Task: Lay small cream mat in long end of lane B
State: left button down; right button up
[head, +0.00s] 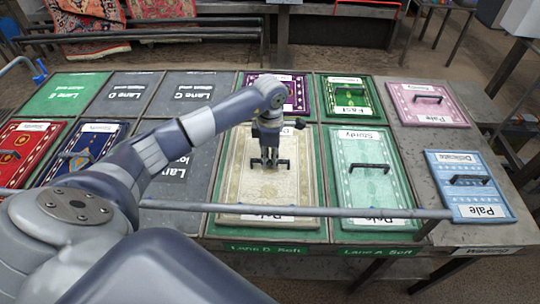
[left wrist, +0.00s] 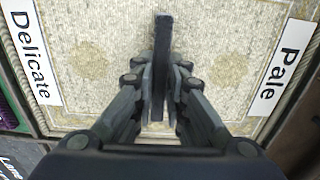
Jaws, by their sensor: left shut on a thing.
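The cream mat (head: 235,190), with a patterned border and a dark handle, lies flat over the long front part of lane B. Green panel shows along its sides in the head view. My left gripper (head: 269,160) points down at its middle and is shut on the handle (left wrist: 162,45). In the left wrist view the mat (left wrist: 90,35) shows the labels "Delicate" and "Pale". I cannot tell whether it rests fully on the panel or hangs slightly above it. The front sign of lane B (head: 265,248) is on the table edge. My right gripper is not in view.
A pale green mat (head: 352,190) fills lane A to the right. A purple mat (head: 292,100) lies behind the cream one, a dark green mat (head: 347,110) beside it. Pink (head: 405,100) and blue (head: 475,205) mats lie far right. A metal rail (head: 360,211) crosses in front.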

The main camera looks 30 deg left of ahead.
aim_at(270, 160)
pick_arm(q)
jog(key=shift+f, duration=0.1)
jog(key=shift+f, duration=0.1)
jog(key=c, duration=1.6)
grip_release()
jog(key=shift+r, duration=0.25)
notch_tip(270, 160, up, 12)
jog(key=b, duration=0.2)
jog(key=shift+f+b, duration=0.15)
jog(key=shift+b, duration=0.2)
